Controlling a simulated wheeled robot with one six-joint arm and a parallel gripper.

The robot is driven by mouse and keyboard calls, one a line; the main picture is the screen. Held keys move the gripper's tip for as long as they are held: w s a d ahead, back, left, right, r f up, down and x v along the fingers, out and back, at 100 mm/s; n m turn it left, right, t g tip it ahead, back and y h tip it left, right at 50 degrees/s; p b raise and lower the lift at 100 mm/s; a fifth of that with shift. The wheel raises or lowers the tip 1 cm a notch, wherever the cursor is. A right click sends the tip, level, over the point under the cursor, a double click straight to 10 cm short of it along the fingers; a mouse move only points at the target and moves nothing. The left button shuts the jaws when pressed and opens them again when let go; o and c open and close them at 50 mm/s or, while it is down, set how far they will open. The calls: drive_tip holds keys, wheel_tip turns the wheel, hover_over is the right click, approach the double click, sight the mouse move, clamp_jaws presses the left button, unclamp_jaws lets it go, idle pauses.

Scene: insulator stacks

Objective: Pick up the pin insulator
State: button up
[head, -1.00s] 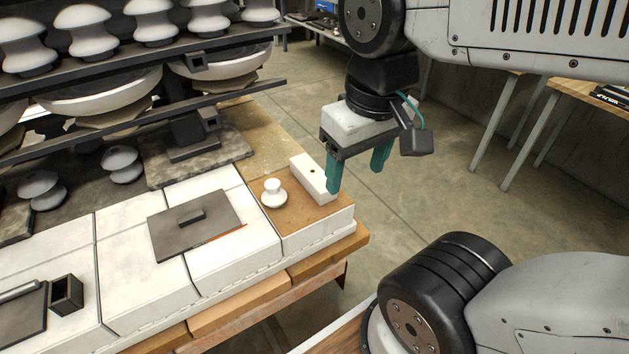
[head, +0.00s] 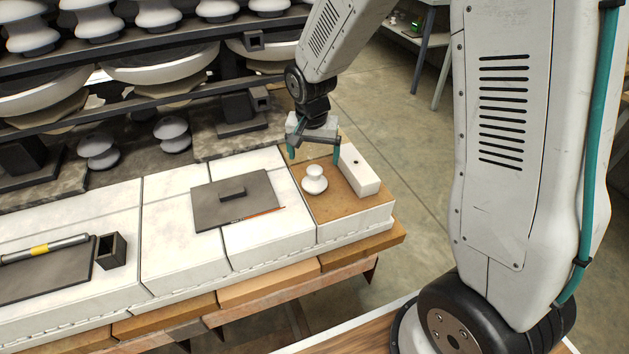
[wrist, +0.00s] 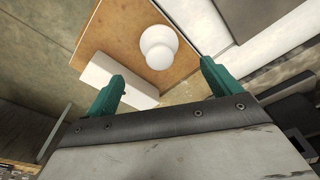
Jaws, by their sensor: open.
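The pin insulator (head: 314,180) is a small white, waisted piece standing upright on a brown board at the right end of the bench. In the wrist view the pin insulator (wrist: 158,47) shows between and beyond the fingertips, clear of both. My gripper (head: 314,155) is open and empty, its two green fingers pointing down above and just behind the insulator in the head view. My gripper also shows in the wrist view (wrist: 162,78), with its fingers spread apart.
A white block with a hole (head: 360,170) stands on the brown board (head: 338,207), right of the insulator. A dark plate (head: 215,208) with a small block and a pencil lies to the left. Shelves of larger insulators (head: 155,14) rise behind.

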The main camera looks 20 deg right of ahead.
sight(315, 177)
drive_tip(key=f, duration=0.9)
drive_tip(key=shift+w+d+f, duration=0.3)
drive_tip(key=shift+w, duration=0.1)
drive_tip(key=c, duration=1.3)
